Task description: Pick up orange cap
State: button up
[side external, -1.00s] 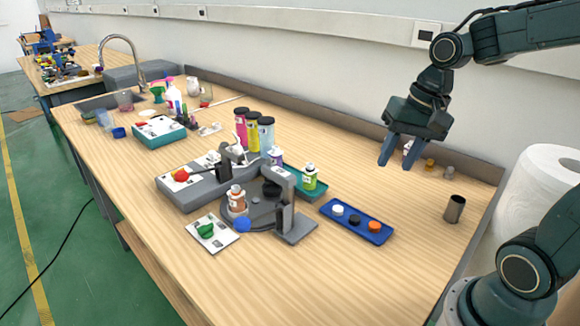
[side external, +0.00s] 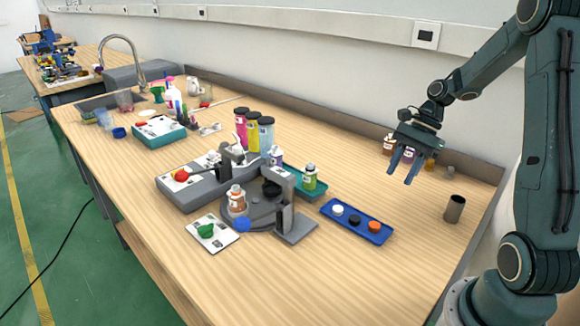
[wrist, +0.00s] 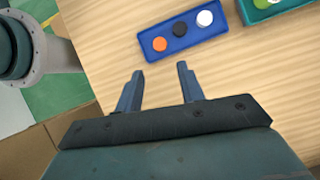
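The orange cap (side external: 374,226) sits at the right end of a blue tray (side external: 349,233), beside a black cap (side external: 354,220) and a white cap (side external: 337,210). In the wrist view the orange cap (wrist: 159,44) is at the left end of the tray (wrist: 181,47), beyond my fingertips. My gripper (side external: 402,173) is open and empty, held above the table behind and to the right of the tray. In the wrist view its two fingers (wrist: 159,68) are spread apart with bare table between them.
A dark metal cup (side external: 454,209) stands right of the tray. Small brown bottles (side external: 389,145) stand behind my gripper. A grey rotary station (side external: 268,209) with bottles is left of the tray, near a green tray (side external: 312,193). Table in front of the blue tray is clear.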

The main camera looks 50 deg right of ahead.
send_near(375, 225)
jog(key=shift+x, duration=1.15)
jog(key=shift+w+a+f, duration=0.1)
jog(key=shift+w+f, duration=0.1)
jog(key=shift+w, duration=0.05)
jog(key=shift+x, duration=2.6)
jog(key=shift+s, duration=0.15)
jog(key=c, duration=0.7)
